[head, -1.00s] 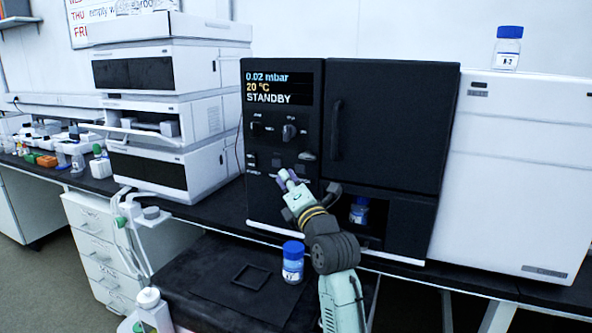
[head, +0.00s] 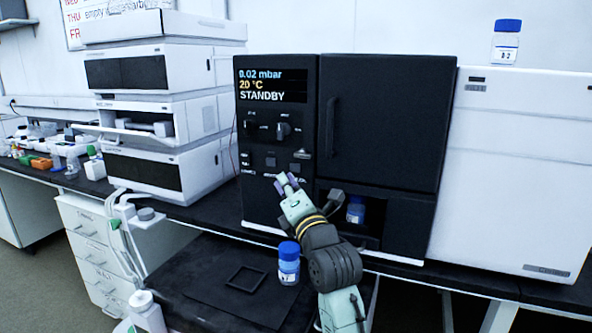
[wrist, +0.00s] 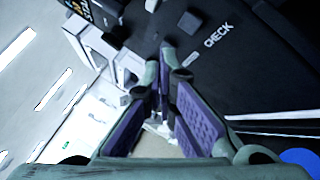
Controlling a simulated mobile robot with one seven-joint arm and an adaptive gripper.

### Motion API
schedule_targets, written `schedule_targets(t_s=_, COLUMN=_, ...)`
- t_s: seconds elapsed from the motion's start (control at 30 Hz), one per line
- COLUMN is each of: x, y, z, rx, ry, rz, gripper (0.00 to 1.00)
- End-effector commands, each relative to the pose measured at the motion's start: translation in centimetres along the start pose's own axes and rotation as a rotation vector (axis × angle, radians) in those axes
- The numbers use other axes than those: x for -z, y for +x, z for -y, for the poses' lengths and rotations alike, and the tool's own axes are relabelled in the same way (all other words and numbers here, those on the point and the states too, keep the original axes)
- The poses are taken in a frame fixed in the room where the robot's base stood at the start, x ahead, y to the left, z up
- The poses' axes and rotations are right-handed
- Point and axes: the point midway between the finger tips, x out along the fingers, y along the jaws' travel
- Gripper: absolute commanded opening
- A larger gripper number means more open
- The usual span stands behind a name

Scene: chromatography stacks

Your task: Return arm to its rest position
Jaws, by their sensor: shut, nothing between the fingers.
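My gripper (head: 286,182) is shut and empty in the head view. It is raised in front of the lower control panel of the black oven-like unit (head: 385,120), whose display reads 0.02 mbar, 20 °C, STANDBY. In the wrist view my gripper's purple-padded fingers (wrist: 163,62) come together at the tips. Dark knobs or buttons and the label CHECK on the black panel (wrist: 235,60) show beyond them. I cannot tell from the picture whether the fingertips touch the panel. My arm reaches up from the bottom of the head view.
A blue-capped bottle (head: 288,265) stands beside a black square frame (head: 246,279) on the lower dark surface. Another bottle (head: 356,211) sits in the unit's open bay. A white squeeze bottle (head: 147,312) stands front left. White stacked instruments (head: 160,120) are at left.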

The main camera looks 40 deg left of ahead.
Motion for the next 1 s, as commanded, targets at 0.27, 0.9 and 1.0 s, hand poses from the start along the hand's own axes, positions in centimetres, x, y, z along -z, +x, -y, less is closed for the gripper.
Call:
schedule_targets(t_s=0.27, x=0.1, y=0.0, z=-0.1, rx=-0.001, ry=0.0, rz=-0.002, gripper=0.0)
schedule_targets(t_s=0.9, x=0.8, y=-0.2, z=-2.3, rx=-0.056, ry=0.088, rz=0.007, gripper=0.0)
schedule_targets(t_s=1.0, x=1.9, y=-0.8, z=-6.1, rx=-0.154, ry=0.249, rz=0.013, gripper=0.0)
